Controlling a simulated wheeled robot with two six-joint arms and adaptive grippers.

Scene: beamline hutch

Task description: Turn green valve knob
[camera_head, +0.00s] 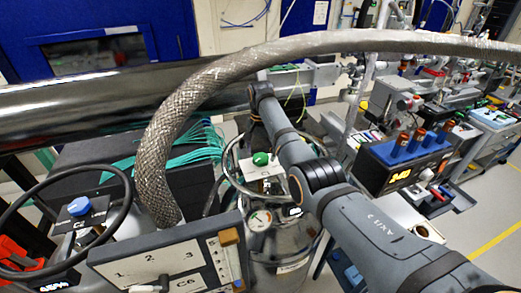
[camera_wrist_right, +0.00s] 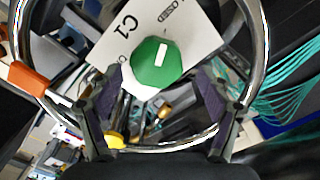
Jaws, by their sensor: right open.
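The green valve knob (camera_head: 261,158) sits on a white plate marked C1 (camera_head: 262,170), inside a metal ring near the middle of the head view. In the right wrist view the green knob (camera_wrist_right: 156,62) is a faceted disc with a white bar mark, on the C1 plate (camera_wrist_right: 115,30). My right gripper (camera_wrist_right: 165,90) is open, with its two dark fingers at the lower left and right of the knob and a visible gap between them. I cannot tell how far the fingertips are from the knob. In the head view my right arm reaches in from the right and hides the gripper's fingers. My left gripper is not in view.
A metal ring (camera_wrist_right: 262,45) encircles the knob and plate. A blue knob (camera_head: 79,206) with a black ring stands at the left. A braided hose (camera_head: 160,140) arches over the scene. Teal cables (camera_head: 205,140) lie left of the knob. A numbered panel (camera_head: 165,262) stands in front.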

